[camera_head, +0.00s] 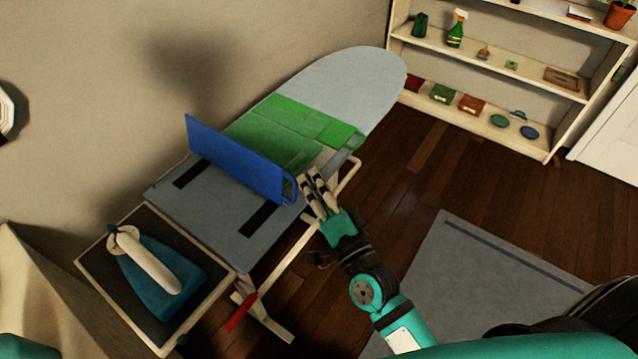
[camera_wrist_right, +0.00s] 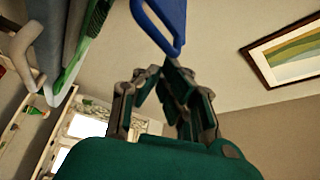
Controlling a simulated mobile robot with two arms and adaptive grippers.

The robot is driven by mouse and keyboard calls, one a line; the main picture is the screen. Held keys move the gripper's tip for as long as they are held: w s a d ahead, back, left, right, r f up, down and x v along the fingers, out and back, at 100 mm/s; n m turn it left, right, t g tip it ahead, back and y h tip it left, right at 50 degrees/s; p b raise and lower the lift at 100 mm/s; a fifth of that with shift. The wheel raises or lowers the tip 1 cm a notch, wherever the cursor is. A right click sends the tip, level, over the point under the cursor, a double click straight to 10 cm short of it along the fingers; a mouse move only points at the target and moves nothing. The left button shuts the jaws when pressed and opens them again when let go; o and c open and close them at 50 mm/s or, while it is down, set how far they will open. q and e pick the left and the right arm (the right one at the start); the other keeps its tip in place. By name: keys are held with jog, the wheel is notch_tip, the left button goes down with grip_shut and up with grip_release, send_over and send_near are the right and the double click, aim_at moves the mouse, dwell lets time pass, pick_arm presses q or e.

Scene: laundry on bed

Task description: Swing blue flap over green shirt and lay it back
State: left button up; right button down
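The blue flap (camera_head: 235,160) stands up on edge across the grey folding board (camera_head: 222,203), which lies on the ironing board. Its looped handle is at the right end (camera_head: 289,186). The green shirt (camera_head: 290,131) lies on the far side of the flap; the flap hides part of it. My right gripper (camera_head: 314,176) is just right of the handle. In the right wrist view the handle of the blue flap (camera_wrist_right: 166,22) reaches down to the right fingertips (camera_wrist_right: 160,70). Whether they grip it is unclear. My left gripper is out of view.
The iron (camera_head: 155,270) stands on a dark pad at the near left end of the ironing board (camera_head: 365,80). A wall runs behind the board. A shelf (camera_head: 490,70) stands at the back right. Bare floor lies right of the board.

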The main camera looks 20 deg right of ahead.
jog(key=s+a+f+n+g+y+b, duration=0.3)
jog(key=n+y, duration=0.4)
jog(key=n, duration=0.8)
jog(key=s+a+f+n+g+y+b, duration=0.3)
jog(key=n+y, duration=0.4)
jog(key=n, duration=0.7)
jog(key=shift+s+a+f+n+g+b, duration=0.2)
jog(key=shift+a+f+n+g+b, duration=0.2)
jog(key=shift+a+f+b, duration=0.6)
jog(key=shift+a+f, duration=0.2)
